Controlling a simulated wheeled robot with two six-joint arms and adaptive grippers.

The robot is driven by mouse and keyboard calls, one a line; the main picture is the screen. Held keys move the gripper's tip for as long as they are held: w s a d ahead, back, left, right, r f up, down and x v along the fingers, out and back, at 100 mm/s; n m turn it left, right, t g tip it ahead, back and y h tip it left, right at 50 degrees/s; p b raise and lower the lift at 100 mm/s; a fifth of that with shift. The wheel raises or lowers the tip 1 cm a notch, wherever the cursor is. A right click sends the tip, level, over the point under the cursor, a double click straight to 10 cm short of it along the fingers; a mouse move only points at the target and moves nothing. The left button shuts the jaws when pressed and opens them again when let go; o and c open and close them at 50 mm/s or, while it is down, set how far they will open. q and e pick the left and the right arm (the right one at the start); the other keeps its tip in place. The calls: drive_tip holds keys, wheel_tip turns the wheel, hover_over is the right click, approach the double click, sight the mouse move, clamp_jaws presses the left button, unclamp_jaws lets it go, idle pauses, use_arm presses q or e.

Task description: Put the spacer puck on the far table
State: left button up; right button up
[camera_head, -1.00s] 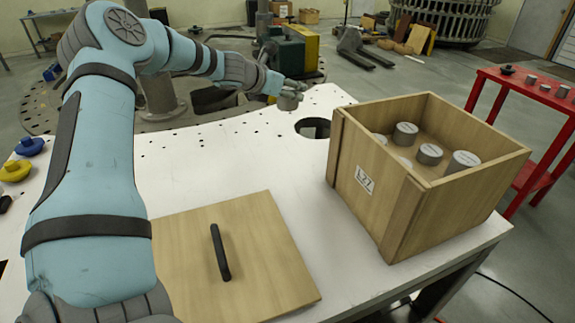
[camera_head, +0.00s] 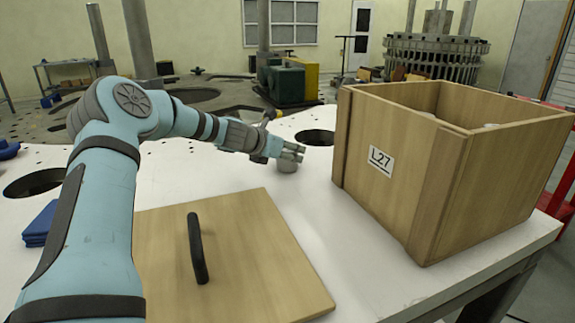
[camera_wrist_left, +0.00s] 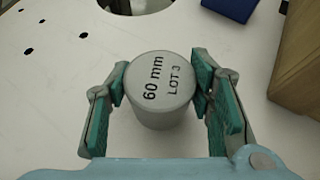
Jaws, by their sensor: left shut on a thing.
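The spacer puck, a grey cylinder, shows in the head view (camera_head: 287,166) and in the left wrist view (camera_wrist_left: 162,90), where its top reads "60 mm LOT 3". My left gripper (camera_head: 287,154) is shut on it, with a green pad on each side of the puck in the left wrist view (camera_wrist_left: 165,100). The puck is over the white plate (camera_head: 300,215), left of the wooden crate; I cannot tell whether it touches the plate. A red table (camera_head: 558,205) at the right edge is mostly hidden by the crate. My right gripper is out of view.
The open wooden crate (camera_head: 400,170), marked L27, stands on the right of the white plate. A wooden lid (camera_head: 255,250) with a black handle lies in front. Round holes (camera_head: 315,137) open in the plate.

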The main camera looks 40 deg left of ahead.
use_arm(q)
drive_tip(key=shift+w+r, duration=0.1)
drive_tip(key=o, duration=1.1)
drive_tip(key=shift+f, duration=0.25)
drive_tip(key=o, duration=0.5)
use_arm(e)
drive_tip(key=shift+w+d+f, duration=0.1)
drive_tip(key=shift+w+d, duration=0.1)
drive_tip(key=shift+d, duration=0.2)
use_arm(q)
drive_tip(key=shift+r, duration=0.1)
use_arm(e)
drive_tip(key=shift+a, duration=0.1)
